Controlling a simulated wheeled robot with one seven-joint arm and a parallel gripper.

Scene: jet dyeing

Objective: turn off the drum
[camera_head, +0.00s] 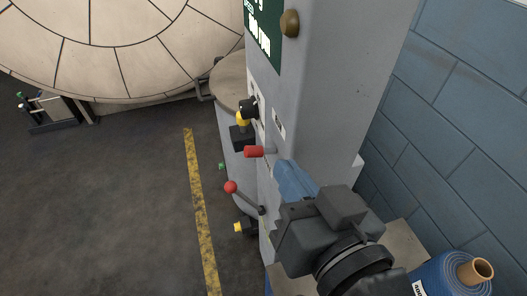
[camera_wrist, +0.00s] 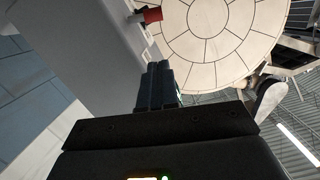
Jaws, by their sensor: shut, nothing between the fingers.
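The drum (camera_head: 100,45) is a large pale round body with panel seams at the upper left; its round face (camera_wrist: 225,40) fills the upper right of the wrist view. A grey control cabinet (camera_head: 335,100) stands in the middle of the head view. From its left face sticks out a red cylindrical control (camera_head: 253,152), also visible in the wrist view (camera_wrist: 152,15). A black knob (camera_head: 248,108) is above it, and a red-balled lever (camera_head: 231,187) is below. My gripper (camera_head: 284,170) is shut and empty, close to the cabinet and just right of the red control; in the wrist view its fingers (camera_wrist: 159,70) point towards it.
A green display (camera_head: 264,35) and a brown knob (camera_head: 290,23) are high on the cabinet. A yellow-and-black control (camera_head: 242,130) sits beside the black knob. A blue block wall (camera_head: 460,100) closes the right side. A blue spool (camera_head: 445,275) stands lower right.

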